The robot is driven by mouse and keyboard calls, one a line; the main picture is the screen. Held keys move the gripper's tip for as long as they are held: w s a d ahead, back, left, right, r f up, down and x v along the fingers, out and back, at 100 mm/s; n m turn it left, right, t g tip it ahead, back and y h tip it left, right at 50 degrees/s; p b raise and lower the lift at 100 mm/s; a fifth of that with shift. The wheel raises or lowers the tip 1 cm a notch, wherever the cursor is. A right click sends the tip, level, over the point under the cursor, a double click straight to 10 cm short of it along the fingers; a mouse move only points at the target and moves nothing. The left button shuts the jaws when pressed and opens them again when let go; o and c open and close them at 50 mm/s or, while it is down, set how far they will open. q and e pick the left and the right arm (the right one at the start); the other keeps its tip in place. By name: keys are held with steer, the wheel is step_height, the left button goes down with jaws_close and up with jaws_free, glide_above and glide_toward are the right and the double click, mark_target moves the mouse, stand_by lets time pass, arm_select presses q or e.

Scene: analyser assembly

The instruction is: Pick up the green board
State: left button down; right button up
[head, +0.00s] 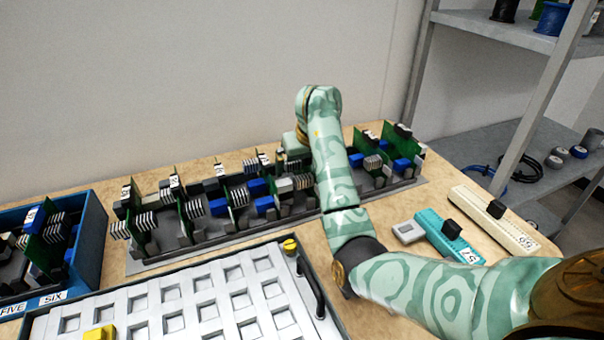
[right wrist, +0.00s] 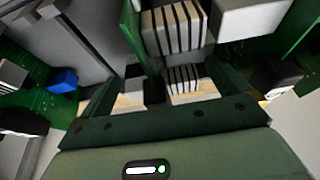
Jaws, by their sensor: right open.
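Several upright green boards with heat sinks, blue blocks and grey blocks stand in a long grey rack (head: 152,264) in the head view. One green board (head: 188,218) is toward the left and another green board (head: 400,146) at the right end. Which one the task names I cannot tell. My right gripper (right wrist: 162,90) is open and empty, over the rack; the arm hides its fingers in the head view. In the right wrist view a green board (right wrist: 131,28) with a striped heat sink (right wrist: 173,27) is just beyond the fingers. My left gripper is out of view.
A white tray of square pockets (head: 172,302) with a dark handle lies in front. A blue bin (head: 95,222) with more boards is at left. A teal module (head: 447,238) and cream module (head: 495,222) lie right of my arm. A metal shelf (head: 500,110) stands at right.

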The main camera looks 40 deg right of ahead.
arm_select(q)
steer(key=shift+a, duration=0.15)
arm_select(e)
steer(key=shift+r, duration=0.15)
steer(key=shift+s, duration=0.1)
steer(key=shift+c, duration=0.9)
steer(key=c, duration=0.9)
steer(key=shift+c, duration=0.2)
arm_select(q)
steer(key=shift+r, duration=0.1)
arm_select(e)
steer(key=shift+r, duration=0.1)
arm_select(q)
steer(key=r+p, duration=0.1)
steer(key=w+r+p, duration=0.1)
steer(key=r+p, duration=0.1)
steer(key=p, duration=0.1)
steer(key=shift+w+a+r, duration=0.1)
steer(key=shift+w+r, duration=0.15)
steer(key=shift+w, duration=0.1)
arm_select(e)
step_height(320, 180, up, 10)
steer(key=shift+f, duration=0.1)
